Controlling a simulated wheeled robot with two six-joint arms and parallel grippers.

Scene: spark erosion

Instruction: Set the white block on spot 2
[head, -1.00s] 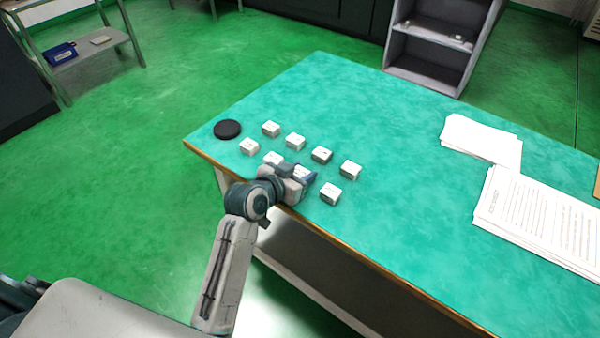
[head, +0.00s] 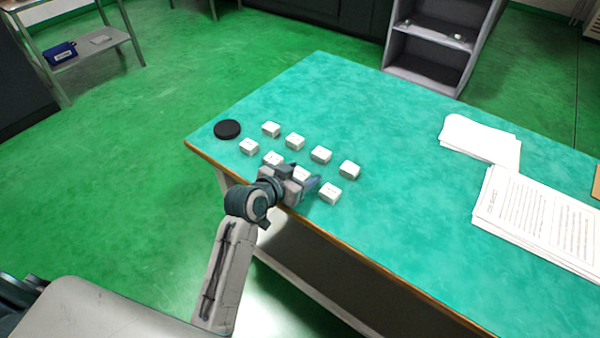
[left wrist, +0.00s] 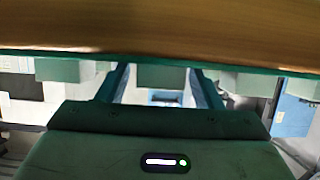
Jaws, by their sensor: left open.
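Several small white blocks stand in two rows on the teal table. The back row runs from one block (head: 271,129) to another (head: 350,170); the front row runs from one block (head: 250,147) to another (head: 330,193). Top marks are too small to read, and I cannot make out spot 2 or tell which block is meant. My left gripper (head: 311,187) is open at the table's near edge, beside the front row, partly covering a block (head: 302,173). In the left wrist view, a block (left wrist: 164,76) shows between the open fingers, apparently not gripped. My right gripper is out of view.
A black disc (head: 227,129) lies at the table's left corner. Paper stacks (head: 540,218) lie on the right. The teal table (head: 400,220) is clear between blocks and papers. Its wooden near edge (head: 370,262) runs close below my left gripper.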

